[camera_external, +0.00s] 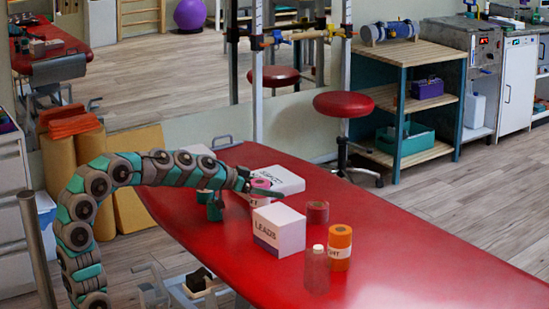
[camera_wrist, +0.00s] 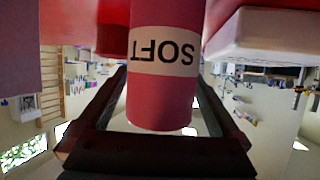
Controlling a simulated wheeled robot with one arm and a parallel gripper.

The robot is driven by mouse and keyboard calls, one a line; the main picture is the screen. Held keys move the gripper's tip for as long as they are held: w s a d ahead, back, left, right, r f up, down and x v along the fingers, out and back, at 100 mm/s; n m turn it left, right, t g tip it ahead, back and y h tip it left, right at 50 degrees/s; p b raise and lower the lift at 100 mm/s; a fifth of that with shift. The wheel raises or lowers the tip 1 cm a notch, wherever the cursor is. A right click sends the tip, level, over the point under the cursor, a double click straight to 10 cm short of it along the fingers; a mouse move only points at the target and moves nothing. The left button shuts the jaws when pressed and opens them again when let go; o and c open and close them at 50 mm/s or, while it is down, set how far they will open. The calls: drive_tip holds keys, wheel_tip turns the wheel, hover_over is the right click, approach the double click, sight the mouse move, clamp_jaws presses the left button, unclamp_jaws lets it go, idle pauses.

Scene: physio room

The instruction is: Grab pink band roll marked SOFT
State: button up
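The pink band roll (camera_wrist: 163,95) stands large in the wrist view, its SOFT label appearing upside down. In the external view its pink top (camera_external: 261,184) shows at my gripper (camera_external: 257,188), above the red treatment table (camera_external: 390,245). My gripper (camera_wrist: 162,75) has its two dark fingers apart, one on each side of the roll. Their tips reach the roll's edges in the picture. I cannot tell whether they press on it. The roll's lower part is partly hidden by the arm and boxes in the external view.
A white LEADS box (camera_external: 279,230) stands just in front of the roll, with another white box (camera_external: 280,179) behind it. The table's right end is clear.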

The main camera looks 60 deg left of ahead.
clamp_jaws()
idle(0.6)
